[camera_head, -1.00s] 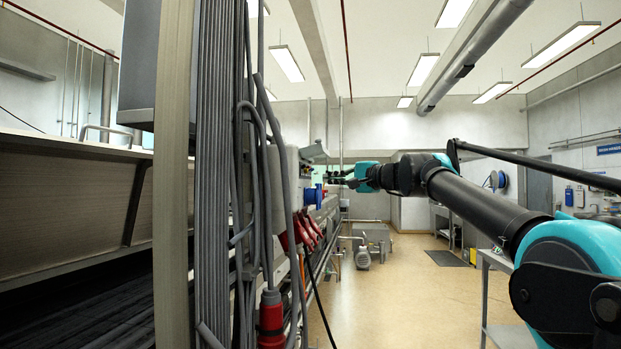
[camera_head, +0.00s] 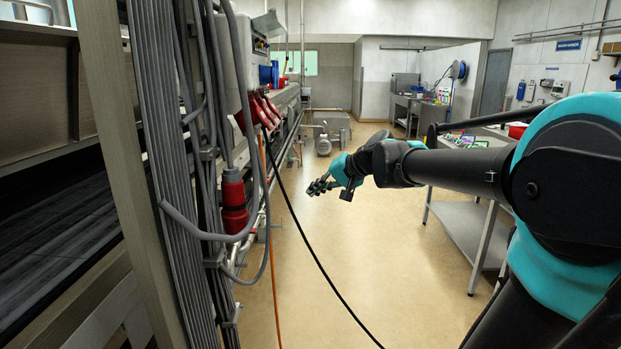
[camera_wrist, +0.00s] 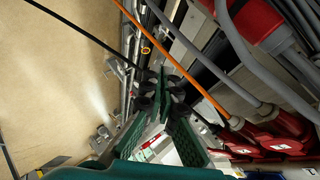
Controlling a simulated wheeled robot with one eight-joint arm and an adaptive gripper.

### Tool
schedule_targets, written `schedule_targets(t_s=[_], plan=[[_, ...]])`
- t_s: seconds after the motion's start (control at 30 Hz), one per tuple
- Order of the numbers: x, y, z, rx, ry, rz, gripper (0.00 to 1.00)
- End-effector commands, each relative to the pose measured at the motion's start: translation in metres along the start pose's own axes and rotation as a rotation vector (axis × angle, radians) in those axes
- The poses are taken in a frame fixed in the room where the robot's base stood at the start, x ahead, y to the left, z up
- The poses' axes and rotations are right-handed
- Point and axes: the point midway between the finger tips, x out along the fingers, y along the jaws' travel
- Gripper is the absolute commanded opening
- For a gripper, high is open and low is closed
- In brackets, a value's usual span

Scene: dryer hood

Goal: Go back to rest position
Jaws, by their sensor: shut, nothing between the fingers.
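My gripper (camera_head: 320,187) is at the end of my black and teal arm, in the middle of the head view. It is out over the open floor, to the right of the machine with the cables, and clear of it. In the wrist view my gripper's fingers (camera_wrist: 165,95) come together at their tips, and I see nothing held between them. The arm reaches in from the right side of the head view.
The cable-hung machine frame (camera_head: 115,150) fills the left, with red plugs (camera_head: 262,108) and a red connector (camera_head: 233,205). A black cable (camera_head: 305,240) and an orange cable (camera_head: 272,230) hang near it. A metal table (camera_head: 465,225) stands right.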

Motion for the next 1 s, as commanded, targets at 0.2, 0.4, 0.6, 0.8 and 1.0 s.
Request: schedule_targets(t_s=[0.2, 0.4, 0.6, 0.8, 1.0], plan=[[0.004, 0.127, 0.089, -0.129, -0.056, 0.256, 0.0], [-0.016, 0.234, 0.169, -0.227, -0.11, 0.496, 0.0], [-0.042, 0.302, 0.227, -0.287, -0.148, 0.673, 0.0], [-0.053, 0.323, 0.245, -0.306, -0.162, 0.736, 0.0], [-0.053, 0.323, 0.245, -0.306, -0.162, 0.737, 0.0]])
